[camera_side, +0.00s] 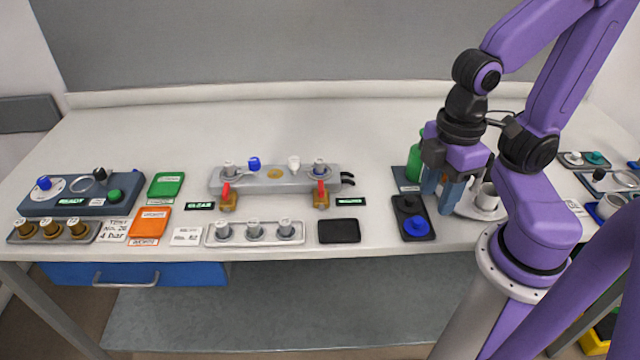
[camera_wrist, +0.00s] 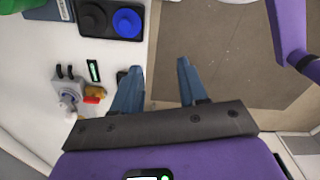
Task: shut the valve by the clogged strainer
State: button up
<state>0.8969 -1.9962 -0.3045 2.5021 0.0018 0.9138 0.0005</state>
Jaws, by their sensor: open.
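A grey manifold (camera_side: 275,180) stands in the middle of the bench. Two brass valves with red handles sit at its front, a left valve (camera_side: 228,198) and a right valve (camera_side: 321,195). A small dark display with green lettering lies beside each: the left display (camera_side: 199,206) seems to read CLEAR, and the right display (camera_side: 350,201) is too small to read. I cannot tell which strainer is clogged. My gripper (camera_side: 439,198) is open and empty, pointing down, well to the right of the manifold. The wrist view shows its spread fingers (camera_wrist: 158,88), with one brass valve (camera_wrist: 97,91) off to the left.
A dark tray with a blue knob (camera_side: 416,225) lies just left of my gripper, with a green bottle (camera_side: 414,163) behind it. A black pad (camera_side: 339,231) and a tray of grey fittings (camera_side: 254,233) lie before the manifold. The bench behind the manifold is clear.

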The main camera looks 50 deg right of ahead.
jog(key=shift+c, duration=0.3)
notch_tip(320, 180, up, 6)
jog(key=n, duration=1.4)
send_over(321, 185)
notch_tip(321, 185, down, 17)
jog(key=shift+f, duration=0.1)
grip_shut()
